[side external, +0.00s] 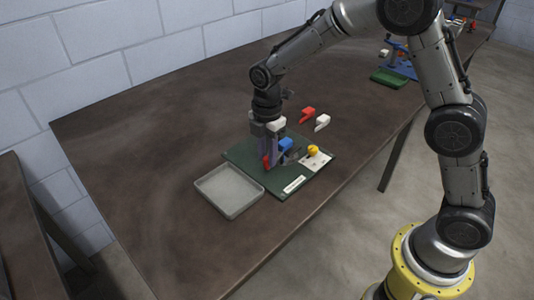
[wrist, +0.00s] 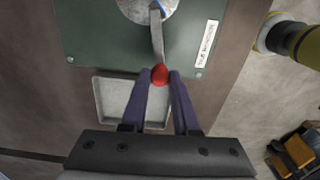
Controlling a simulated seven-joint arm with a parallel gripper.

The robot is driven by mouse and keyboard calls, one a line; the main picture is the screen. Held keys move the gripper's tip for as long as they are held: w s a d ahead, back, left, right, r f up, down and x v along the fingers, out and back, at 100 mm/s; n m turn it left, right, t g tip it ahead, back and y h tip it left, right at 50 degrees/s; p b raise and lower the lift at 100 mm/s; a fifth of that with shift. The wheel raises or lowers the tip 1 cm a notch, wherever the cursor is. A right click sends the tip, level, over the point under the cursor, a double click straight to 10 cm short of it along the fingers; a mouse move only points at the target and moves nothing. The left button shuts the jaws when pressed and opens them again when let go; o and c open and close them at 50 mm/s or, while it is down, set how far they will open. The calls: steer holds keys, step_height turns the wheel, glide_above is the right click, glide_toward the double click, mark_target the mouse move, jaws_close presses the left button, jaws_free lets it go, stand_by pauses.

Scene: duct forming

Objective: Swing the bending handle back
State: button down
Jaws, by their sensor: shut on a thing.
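The bending handle (wrist: 157,38) is a grey metal lever with a red knob (wrist: 160,75) at its end. In the wrist view it runs from a round metal part (wrist: 145,8) at the top edge down to the knob. My gripper (wrist: 160,78) is shut on the red knob, one purple-grey finger on each side. In the side view my gripper (side external: 267,160) reaches down over the green base plate (side external: 240,153), and the red knob (side external: 266,161) shows between its fingers. A blue part (side external: 286,145) of the bender stands just right of the fingers. Most of the lever is hidden there.
An empty grey tray (side external: 205,188) lies beside the plate, below the gripper in the wrist view. A yellow knob (side external: 313,149) sits on a white panel on the plate. A red piece (side external: 307,113) and a white piece (side external: 322,122) lie behind. The table's left side is clear.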

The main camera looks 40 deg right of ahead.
steer(key=shift+w, duration=0.15)
steer(key=shift+w+a+m, duration=0.25)
steer(key=shift+w+m, duration=0.7)
steer(key=shift+m, duration=0.25)
steer(key=w+m, duration=0.2)
steer(key=shift+w+m, duration=0.2)
steer(key=shift+m, duration=0.2)
steer(key=w+m, duration=0.2)
steer(key=shift+w+d+r+m, duration=0.1)
steer(key=shift+w+d+m, duration=0.05)
steer(key=shift+d+m, duration=0.2)
steer(key=shift+w+d+m, duration=0.35)
steer(key=shift+w+m, duration=0.3)
steer(key=shift+m, duration=0.2)
steer(key=w+d+m, duration=0.1)
steer(key=w+m, duration=0.1)
steer(key=m, duration=0.1)
steer(key=shift+w+d, duration=0.15)
steer(key=shift+d, duration=0.25)
steer(key=shift+w+d+m, duration=0.35)
steer(key=shift+d+m, duration=0.15)
steer(key=shift+m, duration=0.3)
steer(key=shift+w+d+m, duration=0.3)
steer(key=shift+d+m, duration=0.15)
steer(key=shift+m, duration=0.35)
steer(key=shift+d, duration=0.1)
steer(key=c, duration=0.7)
jaws_free()
